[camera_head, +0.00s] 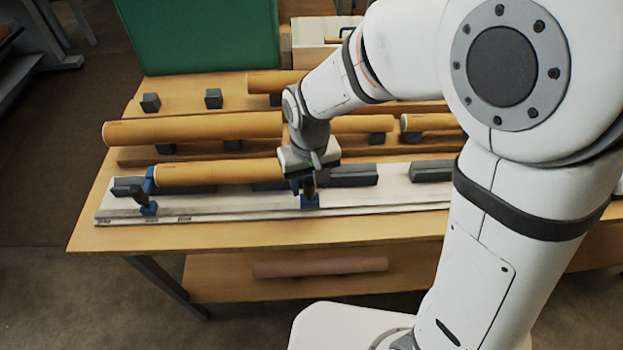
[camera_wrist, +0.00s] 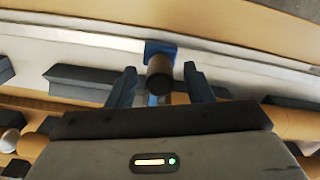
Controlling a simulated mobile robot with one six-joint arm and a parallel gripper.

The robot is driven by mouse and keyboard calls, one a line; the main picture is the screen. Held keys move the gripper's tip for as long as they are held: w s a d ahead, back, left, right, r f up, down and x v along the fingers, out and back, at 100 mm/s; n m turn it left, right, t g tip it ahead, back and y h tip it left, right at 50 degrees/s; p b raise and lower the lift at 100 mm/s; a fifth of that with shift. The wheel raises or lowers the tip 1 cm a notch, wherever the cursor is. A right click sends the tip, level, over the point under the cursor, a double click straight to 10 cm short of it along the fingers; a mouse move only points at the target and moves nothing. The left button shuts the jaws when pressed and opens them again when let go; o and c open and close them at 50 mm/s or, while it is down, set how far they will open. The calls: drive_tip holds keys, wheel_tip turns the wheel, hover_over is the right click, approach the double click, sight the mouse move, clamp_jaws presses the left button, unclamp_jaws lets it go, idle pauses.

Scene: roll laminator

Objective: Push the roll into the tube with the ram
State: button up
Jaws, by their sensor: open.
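A brown tube (camera_head: 220,172) lies along dark supports on a long white rail (camera_head: 240,215), with a blue piece (camera_head: 149,180) at its left end. My gripper (camera_head: 308,188) is over the rail near the tube's right end, pointing down. In the wrist view my gripper (camera_wrist: 160,88) is open, with a dark round handle (camera_wrist: 159,75) between its fingers. The handle stands on a blue block (camera_head: 310,201) on the rail; it may belong to the ram. The wrist view also shows a brown tube (camera_wrist: 297,124) at right and a small pale round end (camera_wrist: 9,140) at far left, possibly the roll.
A second dark handle (camera_head: 128,188) on a blue base stands at the rail's left end. More brown tubes (camera_head: 190,127) lie on blocks behind. A green panel (camera_head: 198,35) stands at the back. A pinkish roll (camera_head: 320,267) lies on the lower shelf. My arm hides the right side.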

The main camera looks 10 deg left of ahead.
clamp_jaws()
drive_tip(key=shift+d, duration=0.1)
idle(0.4)
drive_tip(key=shift+d, duration=0.1)
